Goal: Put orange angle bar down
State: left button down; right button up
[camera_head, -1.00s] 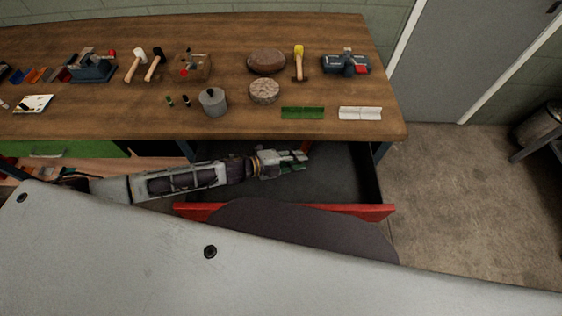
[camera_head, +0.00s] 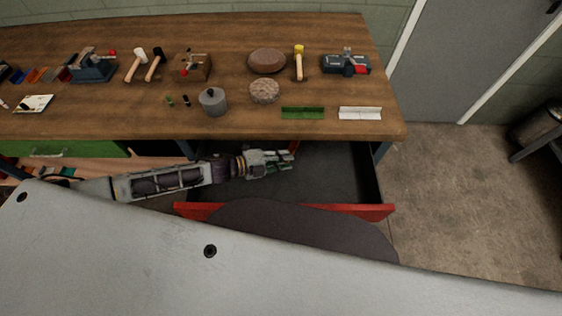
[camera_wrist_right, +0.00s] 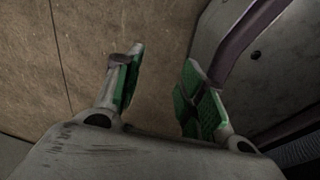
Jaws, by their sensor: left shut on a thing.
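My left gripper (camera_head: 282,161) reaches in from the left over the open drawer (camera_head: 335,170), below the bench's front edge. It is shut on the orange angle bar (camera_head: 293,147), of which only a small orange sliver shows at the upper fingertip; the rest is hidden. I cannot tell whether the bar touches the drawer floor. My right gripper (camera_wrist_right: 160,82) shows only in the right wrist view, its green-padded fingers apart with nothing between them.
On the wooden bench (camera_head: 225,125) lie a green angle bar (camera_head: 302,113) and a white one (camera_head: 360,113). Mallets, a grey pot (camera_head: 213,102) and several other items stand behind. The drawer has a red front (camera_head: 350,211); its visible right part is clear.

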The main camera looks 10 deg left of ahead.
pick_arm(q)
jog(key=shift+a, duration=0.4)
jog(key=shift+s+f, duration=0.1)
jog(key=shift+f, duration=0.8)
jog(key=c, duration=1.6)
grip_release()
jog(key=shift+o, duration=0.2)
jog(key=shift+r, duration=0.2)
jog(key=shift+p+v, duration=0.3)
jog(key=shift+v, duration=0.5)
jog(key=shift+p+v, duration=0.45)
jog(key=shift+v, duration=0.7)
jog(key=shift+s+a+r, duration=0.1)
jog(key=shift+s+a, duration=0.15)
jog(key=shift+a, duration=0.05)
jog(key=shift+s+a+r+p, duration=0.15)
jog(key=shift+a+p, duration=0.1)
jog(key=shift+p, duration=0.1)
jog(key=shift+p+v, duration=0.4)
jog(key=shift+v, duration=0.65)
pick_arm(e)
jog(key=shift+s+a+r, duration=0.2)
jog(key=shift+s+r, duration=0.4)
jog(key=shift+r, duration=0.05)
jog(key=shift+s+a+r, duration=0.15)
jog(key=shift+s+r, duration=0.45)
